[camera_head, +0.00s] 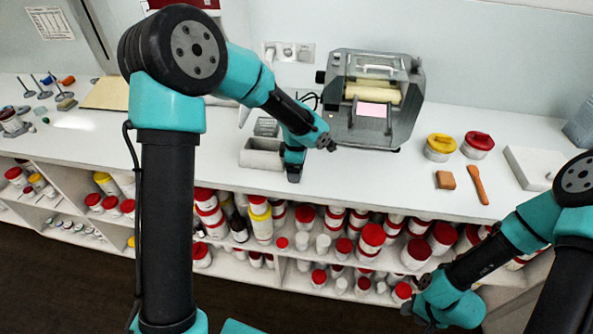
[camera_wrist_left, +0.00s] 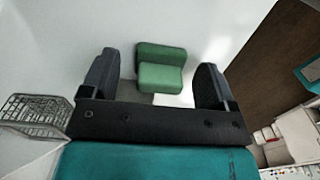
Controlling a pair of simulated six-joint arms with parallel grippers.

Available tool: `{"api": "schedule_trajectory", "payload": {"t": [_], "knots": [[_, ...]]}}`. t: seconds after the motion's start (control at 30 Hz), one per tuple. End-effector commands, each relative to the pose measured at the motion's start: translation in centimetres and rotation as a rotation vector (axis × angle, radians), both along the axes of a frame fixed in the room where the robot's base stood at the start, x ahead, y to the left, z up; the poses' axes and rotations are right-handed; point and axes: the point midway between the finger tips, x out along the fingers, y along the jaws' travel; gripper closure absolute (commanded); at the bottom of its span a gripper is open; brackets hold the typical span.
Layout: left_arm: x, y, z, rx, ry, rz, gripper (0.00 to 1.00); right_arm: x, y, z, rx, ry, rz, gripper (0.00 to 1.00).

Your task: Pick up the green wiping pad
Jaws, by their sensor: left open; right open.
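The green wiping pad (camera_wrist_left: 160,76) shows in the left wrist view as a blocky, stepped green piece on the white surface. My left gripper (camera_wrist_left: 156,64) is open, with one dark finger on each side of the pad in that view; I cannot tell how far above it the fingers are. In the head view the left gripper (camera_head: 293,172) points down over the counter's front part, and I cannot make out the pad there. My right gripper (camera_head: 418,308) is open and empty, low in front of the shelves at the right.
A grey box (camera_head: 262,160) and a wire basket (camera_head: 266,126) stand close left of my left gripper. A roller mill (camera_head: 372,95) stands behind it.

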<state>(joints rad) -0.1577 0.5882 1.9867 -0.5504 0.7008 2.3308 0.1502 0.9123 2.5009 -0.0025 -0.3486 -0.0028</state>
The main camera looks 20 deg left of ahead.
Motion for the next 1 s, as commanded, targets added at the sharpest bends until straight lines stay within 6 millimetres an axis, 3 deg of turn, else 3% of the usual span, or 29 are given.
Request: {"api": "schedule_trajectory", "payload": {"t": [0.33,0.9,1.0], "knots": [[-0.01,-0.01,0.04,0.000,0.000,-0.001,0.20,0.00,0.00,0.00,0.000,0.000,0.000,0.57],[-0.01,-0.01,0.04,0.000,0.000,-0.001,0.75,0.00,0.00,0.00,0.000,0.000,0.000,0.57],[-0.01,-0.01,0.04,0.000,0.000,-0.001,0.76,0.00,0.00,0.00,0.000,0.000,0.000,0.57]]}}
